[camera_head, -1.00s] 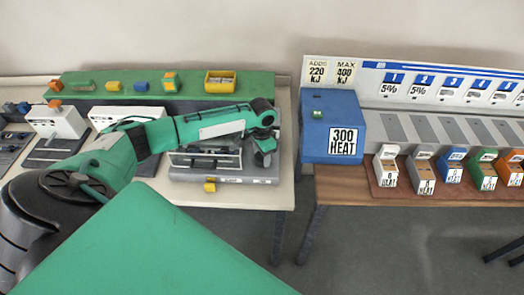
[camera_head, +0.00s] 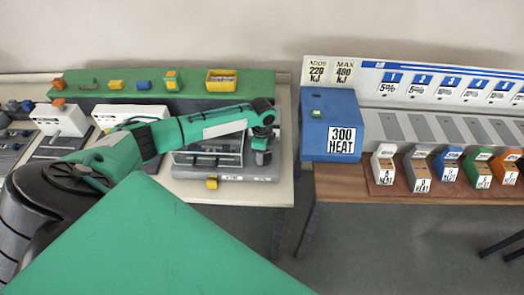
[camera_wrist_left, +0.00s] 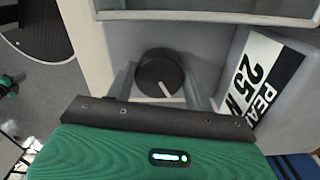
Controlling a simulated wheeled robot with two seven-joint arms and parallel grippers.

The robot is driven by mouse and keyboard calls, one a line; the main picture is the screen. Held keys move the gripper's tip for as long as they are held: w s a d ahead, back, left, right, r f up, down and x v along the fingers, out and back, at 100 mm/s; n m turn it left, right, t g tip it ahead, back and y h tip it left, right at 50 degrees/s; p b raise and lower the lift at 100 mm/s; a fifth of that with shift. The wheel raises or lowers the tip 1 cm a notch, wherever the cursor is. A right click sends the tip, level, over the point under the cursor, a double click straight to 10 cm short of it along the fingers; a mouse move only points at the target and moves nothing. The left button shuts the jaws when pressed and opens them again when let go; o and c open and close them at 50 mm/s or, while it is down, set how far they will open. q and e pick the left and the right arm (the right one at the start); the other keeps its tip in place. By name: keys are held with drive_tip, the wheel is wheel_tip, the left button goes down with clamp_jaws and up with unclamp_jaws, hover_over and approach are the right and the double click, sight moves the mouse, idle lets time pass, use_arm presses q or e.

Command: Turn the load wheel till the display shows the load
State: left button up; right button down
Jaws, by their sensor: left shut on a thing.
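The load wheel (camera_wrist_left: 158,72) is a round black knob with a white pointer line, in the left wrist view. The line points down and slightly right in that picture. My left gripper (camera_wrist_left: 161,88) has one grey finger on each side of the knob and is shut on it. In the head view the left gripper (camera_head: 262,157) hangs at the right end of the grey machine (camera_head: 230,176), and the arm hides part of it. The load display cannot be read in these frames. My right gripper is not in view.
A tilted label (camera_wrist_left: 264,72) with "PEAK" and "25" is right of the wheel. A yellow block (camera_head: 212,183) sits at the machine's front. A blue "300 HEAT" box (camera_head: 318,112) stands on the brown table, across a gap. A green shelf (camera_head: 190,84) holds small blocks behind.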

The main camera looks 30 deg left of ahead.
use_arm(q)
drive_tip(key=shift+w, duration=0.1)
idle(0.4)
drive_tip(key=o, duration=1)
drive_tip(key=shift+r, duration=0.1)
drive_tip(key=shift+r, duration=0.25)
wheel_tip(320, 180, up, 13)
drive_tip(key=b, duration=0.3)
drive_tip(key=shift+r, duration=0.1)
